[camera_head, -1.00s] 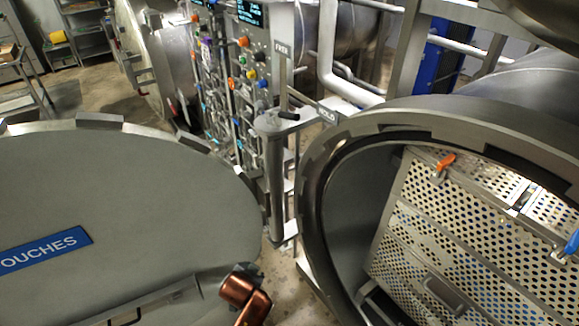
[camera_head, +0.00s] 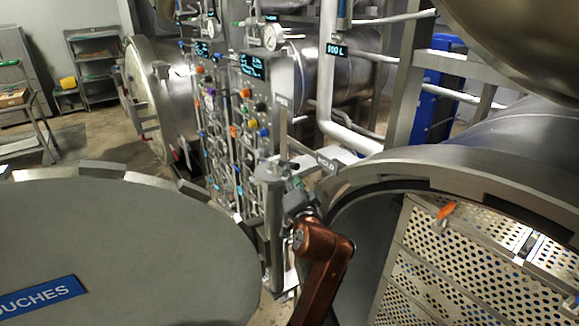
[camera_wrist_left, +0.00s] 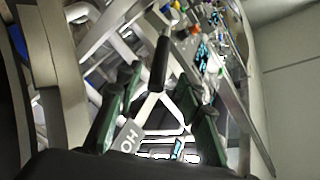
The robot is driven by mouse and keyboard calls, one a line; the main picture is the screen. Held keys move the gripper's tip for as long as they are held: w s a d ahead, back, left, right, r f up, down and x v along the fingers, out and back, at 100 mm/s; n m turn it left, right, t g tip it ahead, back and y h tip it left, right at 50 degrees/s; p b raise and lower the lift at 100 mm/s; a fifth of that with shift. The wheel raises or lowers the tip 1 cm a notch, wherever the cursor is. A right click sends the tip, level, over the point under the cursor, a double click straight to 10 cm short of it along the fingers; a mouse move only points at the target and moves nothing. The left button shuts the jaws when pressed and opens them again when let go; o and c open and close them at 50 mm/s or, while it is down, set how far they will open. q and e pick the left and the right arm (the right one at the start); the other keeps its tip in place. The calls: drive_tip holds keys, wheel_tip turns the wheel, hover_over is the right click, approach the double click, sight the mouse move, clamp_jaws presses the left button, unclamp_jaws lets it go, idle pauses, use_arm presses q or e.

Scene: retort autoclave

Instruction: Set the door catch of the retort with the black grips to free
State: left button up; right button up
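The catch post (camera_head: 270,215) stands between the open grey door at left and the round retort mouth at right. A FREE sign (camera_head: 283,104) stands above it and a HOLD sign (camera_head: 327,160) is to its right. My left gripper (camera_head: 298,187), on its copper-coloured arm, is at the top of the post and hides the catch lever in the head view. In the left wrist view its two dark green fingers are apart (camera_wrist_left: 158,82). The lever's black grip (camera_wrist_left: 161,62) shows between and beyond their tips, with the HOLD sign (camera_wrist_left: 128,139) lower. Contact cannot be told. My right gripper is out of view.
The grey door (camera_head: 120,240) with a blue label fills the lower left. The retort rim (camera_head: 450,165) and a perforated basket with an orange clip (camera_head: 447,210) are at right. A valve panel (camera_head: 235,110) with coloured knobs stands behind the post. Open floor lies at far left.

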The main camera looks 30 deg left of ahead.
sight(284, 164)
use_arm(q)
drive_tip(key=x, duration=0.7)
drive_tip(key=shift+a, duration=0.2)
drive_tip(key=shift+c, duration=0.6)
drive_tip(key=shift+f, duration=0.1)
clamp_jaws()
